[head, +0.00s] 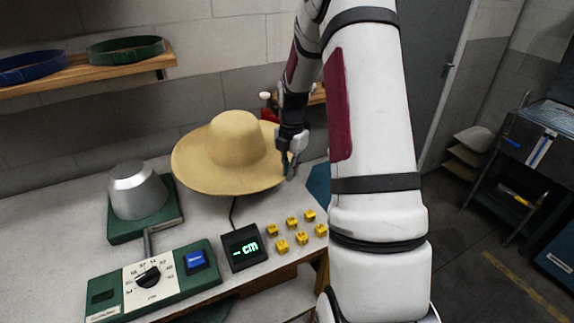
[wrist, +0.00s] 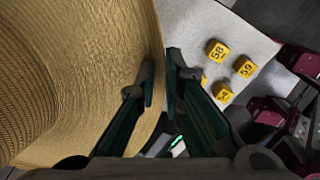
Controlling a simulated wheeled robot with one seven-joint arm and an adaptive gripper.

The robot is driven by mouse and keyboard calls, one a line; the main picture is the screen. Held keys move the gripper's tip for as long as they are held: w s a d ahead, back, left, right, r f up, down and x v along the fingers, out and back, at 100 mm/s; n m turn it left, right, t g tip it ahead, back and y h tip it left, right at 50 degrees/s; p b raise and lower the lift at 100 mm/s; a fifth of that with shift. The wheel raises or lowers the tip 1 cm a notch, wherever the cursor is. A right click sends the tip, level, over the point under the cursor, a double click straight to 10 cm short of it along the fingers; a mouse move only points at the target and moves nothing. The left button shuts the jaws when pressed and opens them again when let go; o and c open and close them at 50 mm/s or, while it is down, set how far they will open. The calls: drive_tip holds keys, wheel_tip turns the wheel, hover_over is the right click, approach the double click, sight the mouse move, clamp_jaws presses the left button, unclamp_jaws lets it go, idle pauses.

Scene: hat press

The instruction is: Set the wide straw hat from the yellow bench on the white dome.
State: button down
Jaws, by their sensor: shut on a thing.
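The wide straw hat (head: 237,138) is tan, crown up, with its brim over the back of the pale worktop. I cannot tell how far it is above the surface. My gripper (head: 290,167) is shut on the right edge of its brim. In the wrist view the hat (wrist: 80,80) fills the left side, and the brim edge runs between the fingers of my gripper (wrist: 163,75). No plainly white dome shows; a silver-grey dome (head: 138,190) stands on a green base at the left. No yellow bench is visible.
The worktop (head: 60,240) holds a green dial panel (head: 108,292), a black display (head: 243,248) and several yellow numbered cubes (head: 282,246), also in the wrist view (wrist: 217,52). A wooden shelf (head: 90,75) carries blue and green bands. A rack (head: 470,155) stands right.

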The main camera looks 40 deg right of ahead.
drive_tip(key=shift+f+b, duration=1.05)
drive_tip(key=shift+f, duration=0.9)
hover_over(289, 204)
drive_tip(key=shift+d+f+b, duration=0.1)
drive_tip(key=shift+f+b, duration=0.25)
drive_tip(key=shift+f, duration=3)
drive_tip(key=c, duration=1.6)
unclamp_jaws()
drive_tip(key=shift+c, duration=0.2)
